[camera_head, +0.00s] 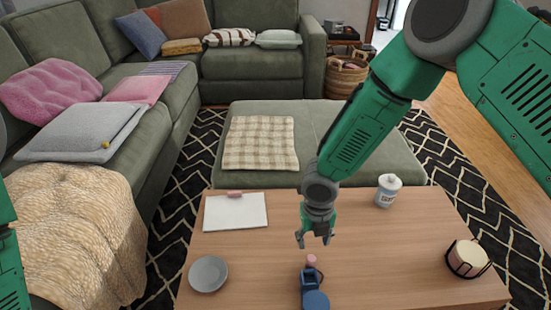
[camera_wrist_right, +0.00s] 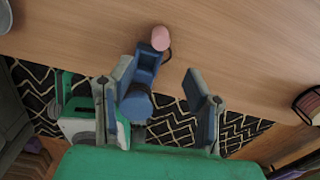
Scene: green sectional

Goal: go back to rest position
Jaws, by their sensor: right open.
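My right gripper (camera_head: 314,240) is open and points down over the wooden coffee table (camera_head: 400,250). Its two fingers are spread apart, and they also show in the right wrist view (camera_wrist_right: 163,75). A blue object with a round end (camera_head: 314,297) is near the table's front edge, just below the gripper in the head view. A small pink piece (camera_head: 311,260) is beside its far end. In the wrist view the blue object (camera_wrist_right: 139,103) appears between the fingers; no grip on it is visible. Parts of my left arm show at the left edge; its gripper is out of view.
The table also holds a grey plate (camera_head: 208,274), a white notepad (camera_head: 228,212), a white jar (camera_head: 388,190) and a candle in a dark holder (camera_head: 467,259). A green ottoman (camera_head: 330,150) stands behind. The green sectional (camera_head: 70,45) with cushions runs along the left and back.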

